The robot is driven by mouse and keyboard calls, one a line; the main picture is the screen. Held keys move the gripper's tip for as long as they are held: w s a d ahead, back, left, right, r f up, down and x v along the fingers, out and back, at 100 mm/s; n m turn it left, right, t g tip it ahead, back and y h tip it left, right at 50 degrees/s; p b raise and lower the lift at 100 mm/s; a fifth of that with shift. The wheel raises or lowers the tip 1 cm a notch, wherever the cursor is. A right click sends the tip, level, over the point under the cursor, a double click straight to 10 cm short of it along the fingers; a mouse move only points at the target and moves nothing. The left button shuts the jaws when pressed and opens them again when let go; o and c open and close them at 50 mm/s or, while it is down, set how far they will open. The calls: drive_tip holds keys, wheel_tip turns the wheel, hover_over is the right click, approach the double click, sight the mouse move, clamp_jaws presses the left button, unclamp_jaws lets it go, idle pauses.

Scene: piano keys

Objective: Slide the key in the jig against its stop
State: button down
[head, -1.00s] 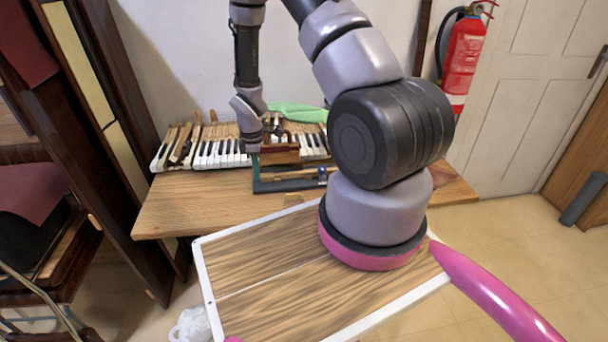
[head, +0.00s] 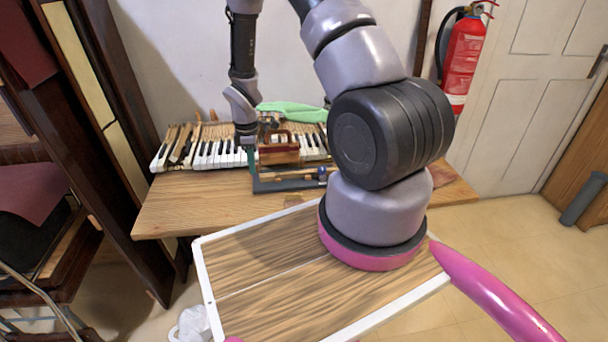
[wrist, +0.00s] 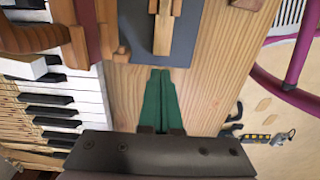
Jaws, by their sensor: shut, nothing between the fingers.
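The jig (head: 290,185) is a dark, low tray on the wooden table, with a blue knob at its right end. A light wooden key (head: 292,176) lies in it. In the wrist view the grey jig (wrist: 140,45) is at the top, with the wooden key (wrist: 163,40) pointing down the picture. My gripper (head: 250,162) is at the left end of the jig. Its green fingers (wrist: 160,74) are shut and empty, with the tips just below the key's near end in the wrist view. I cannot tell whether they touch it. The stop is not clearly visible.
A piano keyboard (head: 215,153) lies behind the jig, and its keys are close beside my gripper in the wrist view. A red-brown wooden block (head: 279,154) stands just behind the jig. A green cloth-like thing (head: 290,110) lies further back. The table's front left (head: 190,205) is clear.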

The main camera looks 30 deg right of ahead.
drive_tip(key=shift+r, duration=2.15)
drive_tip(key=s+d+r+m+t, duration=0.2)
drive_tip(key=r+m, duration=0.3)
drive_tip(key=r, duration=0.9)
drive_tip(key=s+d+r+m+t, duration=0.15)
drive_tip(key=r+m, duration=0.25)
drive_tip(key=r, duration=0.9)
drive_tip(key=s+r+m+t+y, duration=0.2)
drive_tip(key=s+r+m, duration=0.7)
drive_tip(key=s+r, duration=0.6)
drive_tip(key=s+t, duration=0.1)
drive_tip(key=s, duration=0.2)
drive_tip(key=shift+d+m+t, duration=0.2)
drive_tip(key=shift+m+t, duration=0.1)
drive_tip(key=shift+t, duration=0.05)
drive_tip(key=c, duration=1.5)
unclamp_jaws()
drive_tip(key=shift+c, duration=0.2)
